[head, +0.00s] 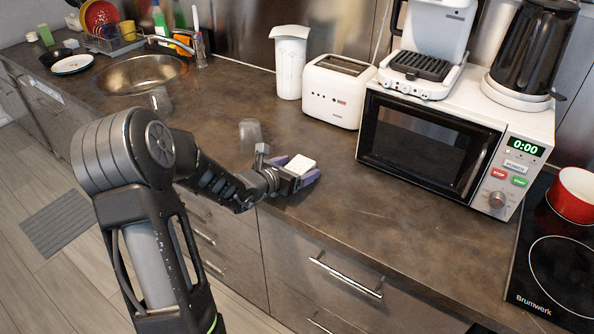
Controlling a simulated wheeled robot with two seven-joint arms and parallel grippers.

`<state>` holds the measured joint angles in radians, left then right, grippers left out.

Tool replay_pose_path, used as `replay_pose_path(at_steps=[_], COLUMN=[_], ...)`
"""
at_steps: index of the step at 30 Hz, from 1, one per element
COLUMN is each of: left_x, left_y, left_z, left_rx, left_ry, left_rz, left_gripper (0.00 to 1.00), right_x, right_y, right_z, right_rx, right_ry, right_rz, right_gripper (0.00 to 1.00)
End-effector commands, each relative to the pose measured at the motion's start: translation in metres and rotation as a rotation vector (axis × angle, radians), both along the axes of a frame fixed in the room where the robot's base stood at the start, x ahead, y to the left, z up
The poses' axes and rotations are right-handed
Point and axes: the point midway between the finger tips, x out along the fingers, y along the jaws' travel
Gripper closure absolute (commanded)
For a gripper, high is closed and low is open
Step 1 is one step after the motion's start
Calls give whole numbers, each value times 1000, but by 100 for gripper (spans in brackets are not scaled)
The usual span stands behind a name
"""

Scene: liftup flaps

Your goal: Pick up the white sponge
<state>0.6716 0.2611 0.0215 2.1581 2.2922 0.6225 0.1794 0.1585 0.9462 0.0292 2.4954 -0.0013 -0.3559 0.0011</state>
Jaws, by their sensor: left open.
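The white sponge (301,163) is a small pale block near the front edge of the brown counter, left of the microwave. My left gripper (297,171) is open at the sponge, with one purple fingertip on its far left side and the other on its near right side. The sponge appears to be between the fingers. I cannot tell whether they touch it. The gripper hides its lower part. My right gripper is not in view.
A clear glass (250,134) stands just behind my left wrist, and another (160,99) near the sink (142,75). The counter (370,215) is clear right of the gripper.

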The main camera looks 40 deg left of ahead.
Motion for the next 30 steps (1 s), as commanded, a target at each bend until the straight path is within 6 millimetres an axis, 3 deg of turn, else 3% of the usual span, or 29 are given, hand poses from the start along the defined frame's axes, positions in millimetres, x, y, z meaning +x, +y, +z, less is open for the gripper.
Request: replay_pose_path(at_steps=[10, 30], left_x=[0, 0], left_y=[0, 0], left_z=[0, 0], left_rx=[0, 0], left_ry=[0, 0], left_rz=[0, 0], left_gripper=[22, 76], right_x=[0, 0], right_y=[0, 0], right_z=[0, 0], right_rx=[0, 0], right_ry=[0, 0], right_rz=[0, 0], right_gripper=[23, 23])
